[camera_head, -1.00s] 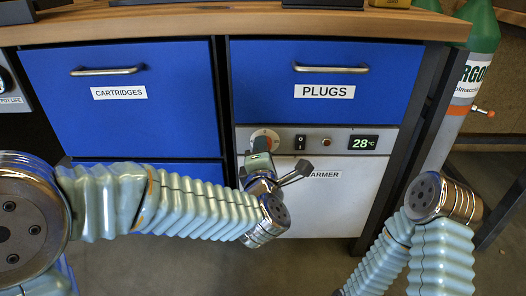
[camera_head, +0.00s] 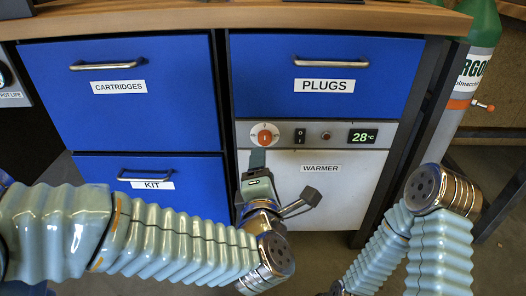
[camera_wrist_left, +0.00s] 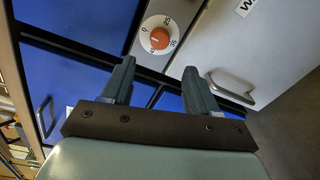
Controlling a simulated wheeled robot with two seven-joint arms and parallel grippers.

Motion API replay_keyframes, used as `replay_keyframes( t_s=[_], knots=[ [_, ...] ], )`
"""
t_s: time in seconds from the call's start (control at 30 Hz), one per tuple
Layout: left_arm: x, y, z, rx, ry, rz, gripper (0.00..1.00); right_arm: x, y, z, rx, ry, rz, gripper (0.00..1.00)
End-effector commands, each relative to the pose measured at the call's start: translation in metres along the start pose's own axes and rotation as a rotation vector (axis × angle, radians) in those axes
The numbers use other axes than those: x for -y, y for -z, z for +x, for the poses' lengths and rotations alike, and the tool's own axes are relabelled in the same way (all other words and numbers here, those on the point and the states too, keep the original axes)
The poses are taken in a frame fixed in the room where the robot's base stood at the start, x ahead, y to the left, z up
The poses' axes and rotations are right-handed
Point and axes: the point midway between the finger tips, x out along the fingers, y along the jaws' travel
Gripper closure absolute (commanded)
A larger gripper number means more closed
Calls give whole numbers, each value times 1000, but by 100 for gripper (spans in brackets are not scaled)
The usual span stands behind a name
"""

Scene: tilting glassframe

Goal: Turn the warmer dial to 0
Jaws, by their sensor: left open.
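The warmer dial (camera_head: 265,136) is an orange knob on a white round plate, at the left end of the grey warmer panel. In the left wrist view the dial (camera_wrist_left: 160,38) shows printed numbers around the knob, among them a 0 on the left side. I cannot tell for sure which mark the knob points to. My left gripper (camera_head: 257,160) is just below the dial and apart from it. In the left wrist view its two fingers (camera_wrist_left: 160,82) are spread, with nothing between them, and the dial lies beyond their tips. My right gripper is out of view.
The panel also has a black switch (camera_head: 300,136), a small red button (camera_head: 326,136) and a display (camera_head: 362,136) reading 28°C. The white warmer door (camera_head: 335,185) is below. Blue drawers (camera_head: 130,110) stand at left, and the plugs drawer (camera_head: 385,85) above.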

Motion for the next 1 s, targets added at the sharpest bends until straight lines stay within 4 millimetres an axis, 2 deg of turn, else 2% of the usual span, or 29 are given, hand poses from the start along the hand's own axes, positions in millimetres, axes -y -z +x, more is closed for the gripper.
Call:
replay_keyframes(
  t_s=[0.1,0.2,0.4,0.87,0.97,1.0],
  knots=[
    [-1,-1,-25,3,-1,0,41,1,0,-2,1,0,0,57],
    [0,-1,-38,3,0,0,41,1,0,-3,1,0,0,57],
    [0,0,-48,-1,0,0,41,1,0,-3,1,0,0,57],
    [4,1,-45,0,8,13,41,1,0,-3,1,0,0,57],
    [25,7,-27,7,60,105,41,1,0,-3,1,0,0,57],
    [41,12,-15,17,100,172,41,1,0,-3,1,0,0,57]
  ],
)
